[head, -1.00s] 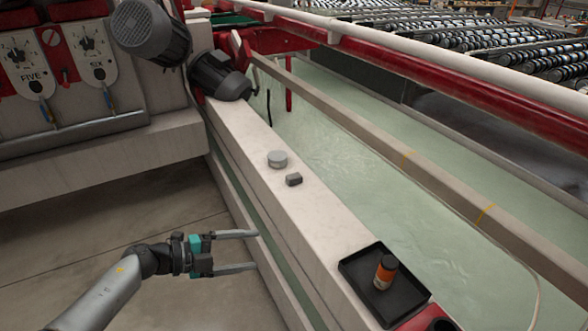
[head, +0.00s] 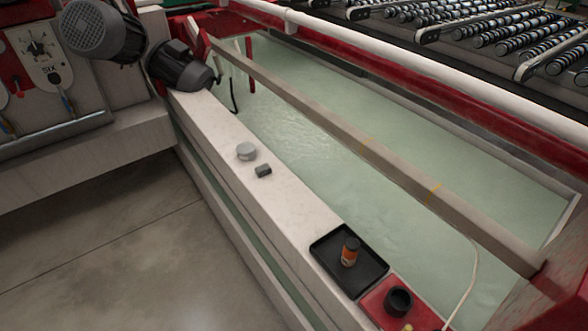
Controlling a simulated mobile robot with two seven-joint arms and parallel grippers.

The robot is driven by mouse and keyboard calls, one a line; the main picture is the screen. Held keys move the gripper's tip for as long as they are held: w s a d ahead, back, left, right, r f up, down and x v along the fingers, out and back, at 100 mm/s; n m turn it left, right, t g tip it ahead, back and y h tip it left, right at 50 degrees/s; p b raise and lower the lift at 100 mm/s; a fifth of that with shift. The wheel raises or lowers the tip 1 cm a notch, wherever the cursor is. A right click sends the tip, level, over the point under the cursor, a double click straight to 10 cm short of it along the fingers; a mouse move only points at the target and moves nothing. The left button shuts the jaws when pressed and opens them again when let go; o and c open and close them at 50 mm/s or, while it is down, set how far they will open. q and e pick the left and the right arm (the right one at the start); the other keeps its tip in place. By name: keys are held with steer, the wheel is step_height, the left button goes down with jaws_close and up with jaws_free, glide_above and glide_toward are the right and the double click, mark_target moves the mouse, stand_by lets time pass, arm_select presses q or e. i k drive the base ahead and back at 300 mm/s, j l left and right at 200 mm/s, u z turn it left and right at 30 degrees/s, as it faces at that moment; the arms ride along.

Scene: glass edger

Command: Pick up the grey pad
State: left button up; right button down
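A small dark grey block (head: 263,171), which looks like the grey pad, lies on the pale ledge (head: 290,208) beside the water trough. A round light grey puck-like piece (head: 246,151) sits just behind it on the same ledge, a small gap apart. Neither of my grippers shows in the head view now, so their state cannot be seen.
A black cup-like ring (head: 398,301) is on the red surface. A grey motor (head: 180,68) stands at the ledge's far end. Open floor lies left.

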mark_target(265, 169)
steer(key=i+j+z, duration=0.1)
steer(key=z, duration=0.3)
steer(key=i+j+z, duration=0.1)
steer(key=j+z, duration=0.15)
steer(key=z, duration=0.2)
steer(key=j+z, duration=0.25)
steer(key=z, duration=0.15)
steer(key=i+j+z, duration=0.1)
steer(key=j+z, duration=0.15)
steer(key=z, duration=0.15)
